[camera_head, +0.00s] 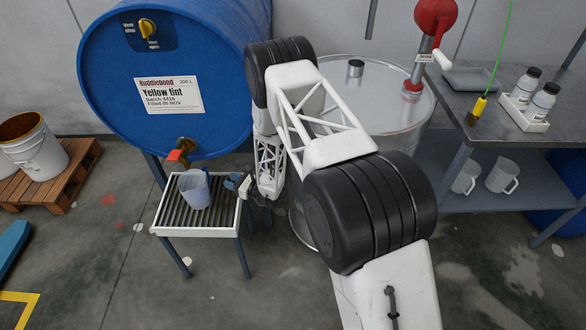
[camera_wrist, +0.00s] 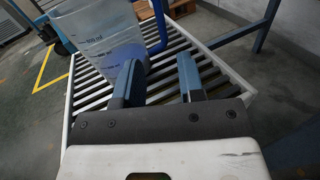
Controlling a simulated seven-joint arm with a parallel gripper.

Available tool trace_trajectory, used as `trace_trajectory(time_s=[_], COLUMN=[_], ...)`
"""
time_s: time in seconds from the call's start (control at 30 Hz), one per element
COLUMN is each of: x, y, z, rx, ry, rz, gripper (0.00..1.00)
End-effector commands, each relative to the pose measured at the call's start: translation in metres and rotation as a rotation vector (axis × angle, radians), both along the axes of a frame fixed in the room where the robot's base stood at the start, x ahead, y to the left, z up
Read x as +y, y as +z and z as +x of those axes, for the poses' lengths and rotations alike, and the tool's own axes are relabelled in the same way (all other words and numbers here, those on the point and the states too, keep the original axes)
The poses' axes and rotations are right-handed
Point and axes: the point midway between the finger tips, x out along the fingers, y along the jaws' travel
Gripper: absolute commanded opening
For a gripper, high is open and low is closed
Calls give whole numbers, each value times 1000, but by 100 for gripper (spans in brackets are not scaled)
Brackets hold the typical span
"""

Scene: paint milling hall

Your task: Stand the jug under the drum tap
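A translucent bluish jug (camera_head: 195,190) stands upright on the slatted white-framed stand (camera_head: 197,230), just below the drum tap (camera_head: 180,154) in the head view. I cannot tell whether its mouth is exactly under the spout. In the wrist view the jug (camera_wrist: 95,45) shows volume marks, and a blue bar, apparently its handle (camera_wrist: 157,25), is at its right. My gripper (camera_wrist: 158,70) is open and empty, with slats visible between its fingers. The fingertips are close to the jug, and its left finger overlaps the jug's edge. In the head view my gripper (camera_head: 240,184) is right of the jug.
The blue drum (camera_head: 215,80) lies behind the stand. A large metal vessel (camera_head: 390,95) stands to the right behind my arm. A white bucket (camera_head: 35,150) sits on a pallet at left. The floor in front is mostly clear.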

Motion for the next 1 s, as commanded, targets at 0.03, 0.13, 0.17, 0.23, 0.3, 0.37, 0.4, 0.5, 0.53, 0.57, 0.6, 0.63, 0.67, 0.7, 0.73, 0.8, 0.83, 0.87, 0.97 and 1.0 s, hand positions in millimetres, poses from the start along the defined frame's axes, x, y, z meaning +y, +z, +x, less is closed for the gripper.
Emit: trace_trajectory(time_s=[0.03, 0.13, 0.17, 0.23, 0.3, 0.37, 0.4, 0.5, 0.53, 0.57, 0.6, 0.63, 0.67, 0.7, 0.73, 0.8, 0.83, 0.87, 0.97, 1.0], x=[0, 0, 0, 0, -1, -1, -2, -4, -5, -6, -8, -9, -10, -12, -14, -17, -19, -21, -27, -30], y=[0, 1, 1, 5, 11, 20, 28, 51, 59, 66, 78, 86, 95, 106, 114, 131, 138, 146, 170, 179], z=[0, 0, 0, 0, 0, 1, 1, 0, -1, -2, -4, -4, -6, -8, -9, -13, -15, -16, -22, -25], rx=[0, -1, -1, -5, -11, -19, -26, -50, -57, -65, -77, -87, -96, -108, -117, -138, -146, -156, -187, -199], ry=[0, 1, 1, 6, 16, 29, 40, 76, 88, 102, 122, 135, 150, 169, 182, 212, 224, 238, 278, 295], rz=[0, 0, 0, -2, -5, -9, -12, -24, -29, -36, -43, -50, -56, -63, -70, -86, -93, -99, -121, -131], gripper=[36, 36, 36, 36, 36, 36, 36, 36, 36, 36, 36, 36, 36, 36, 36, 36, 36, 36, 36, 36])
